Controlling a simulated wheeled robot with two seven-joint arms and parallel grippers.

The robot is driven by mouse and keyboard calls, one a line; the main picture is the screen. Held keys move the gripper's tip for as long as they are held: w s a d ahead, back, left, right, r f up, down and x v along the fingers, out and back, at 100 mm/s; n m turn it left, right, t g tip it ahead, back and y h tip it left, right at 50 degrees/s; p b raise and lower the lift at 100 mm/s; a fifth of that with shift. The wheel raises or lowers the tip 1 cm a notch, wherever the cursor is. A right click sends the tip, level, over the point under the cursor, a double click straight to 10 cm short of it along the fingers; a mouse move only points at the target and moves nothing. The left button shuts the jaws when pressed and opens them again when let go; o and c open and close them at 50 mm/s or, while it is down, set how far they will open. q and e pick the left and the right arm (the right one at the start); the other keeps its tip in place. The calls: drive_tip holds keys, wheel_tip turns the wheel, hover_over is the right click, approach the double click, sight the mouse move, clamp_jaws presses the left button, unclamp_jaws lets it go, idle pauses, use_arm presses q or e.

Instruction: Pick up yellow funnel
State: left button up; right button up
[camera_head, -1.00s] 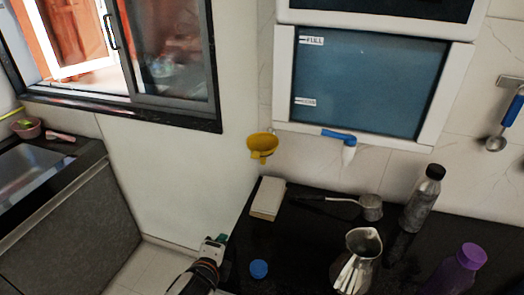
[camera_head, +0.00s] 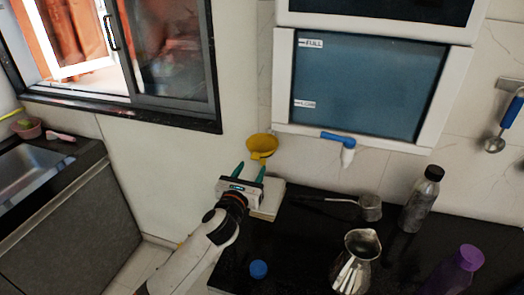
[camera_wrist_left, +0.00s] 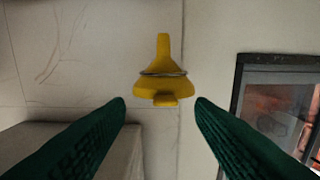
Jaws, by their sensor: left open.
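The yellow funnel (camera_head: 262,146) hangs on the wall at the corner, left of the blue-windowed water unit, in the head view. In the left wrist view the funnel (camera_wrist_left: 162,75) shows with a thin metal ring around it, between and beyond the fingertips. My left gripper (camera_head: 251,170) is just below the funnel in the head view, its green fingers pointing up toward it. In the left wrist view the left gripper's fingers (camera_wrist_left: 160,103) are wide apart with nothing between them. My right gripper is not in view.
A pale box (camera_head: 268,203) stands on the black counter (camera_head: 300,250) right beside my gripper. A blue tap (camera_head: 340,138) juts from the unit.

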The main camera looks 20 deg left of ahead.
sight(255, 157)
use_arm(q)
drive_tip(key=w, duration=0.2)
drive_tip(key=w+p, duration=0.1)
drive_tip(key=w, duration=0.2)
drive_tip(key=shift+w+a+r, duration=0.1)
drive_tip(key=shift+w+a, duration=0.1)
drive_tip(key=shift+w, duration=0.1)
drive_tip(key=shift+s, duration=0.1)
drive_tip(key=c, duration=1.1)
